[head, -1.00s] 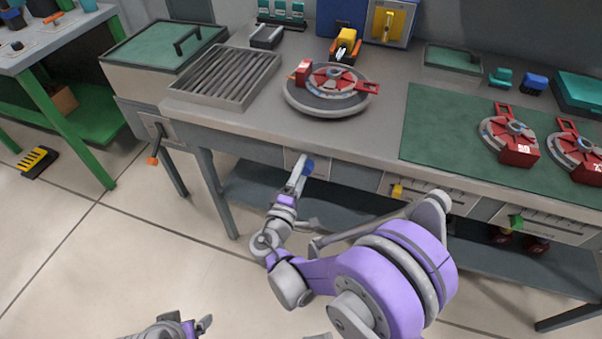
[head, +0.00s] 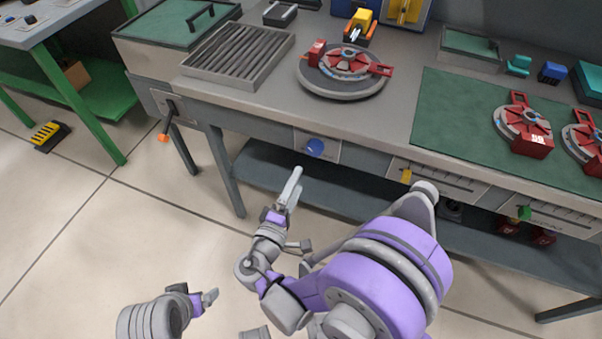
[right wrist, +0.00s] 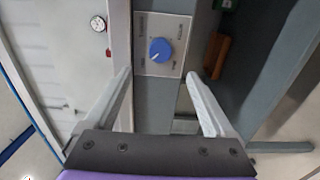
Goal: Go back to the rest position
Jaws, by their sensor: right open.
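My right gripper (head: 291,187) is low in front of the workbench, below its front edge, open and empty. A blue dial (head: 315,147) on the bench's front panel stands just beyond its fingertips, apart from them. In the right wrist view the same dial (right wrist: 160,50) shows between the two spread fingers, on a pale labelled plate. My left gripper (head: 208,298) shows at the bottom left above the floor. Its fingers are too small and overlapped to tell open from shut.
The workbench (head: 400,135) carries a round turntable (head: 343,84) with a red-armed part, a slatted tray (head: 238,52) and a green mat (head: 450,125). A lower shelf (head: 380,205) runs beneath. A yellow-black block (head: 48,136) lies on the floor at left. The floor between is clear.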

